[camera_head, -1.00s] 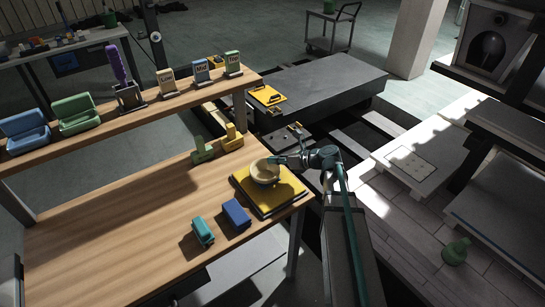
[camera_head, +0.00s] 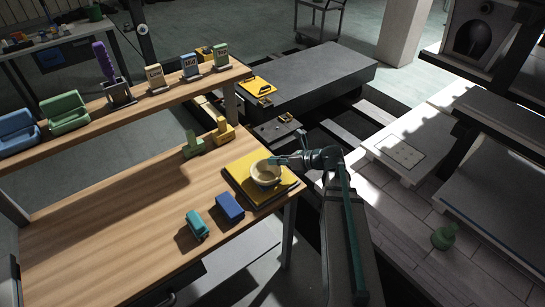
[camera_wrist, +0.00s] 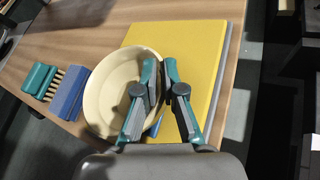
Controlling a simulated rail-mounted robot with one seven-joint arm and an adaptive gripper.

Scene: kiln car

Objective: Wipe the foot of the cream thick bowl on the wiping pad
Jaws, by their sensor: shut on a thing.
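The cream thick bowl (camera_head: 265,175) is over the yellow wiping pad (camera_head: 240,174), its open side up and slightly tilted. My gripper (camera_head: 277,161) is shut on the right side of its rim. In the wrist view the bowl (camera_wrist: 108,95) shows its inside, with one finger of my gripper (camera_wrist: 160,64) inside the rim and the other outside. The pad (camera_wrist: 205,45) lies under and to the right of the bowl. The bowl's foot is hidden, and I cannot tell whether it touches the pad.
A blue block (camera_head: 230,207) and a teal brush-like piece (camera_head: 197,225) lie on the wooden bench (camera_head: 110,225) in front of the pad. A shelf (camera_head: 150,100) runs along the back. The bench's left part is clear.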

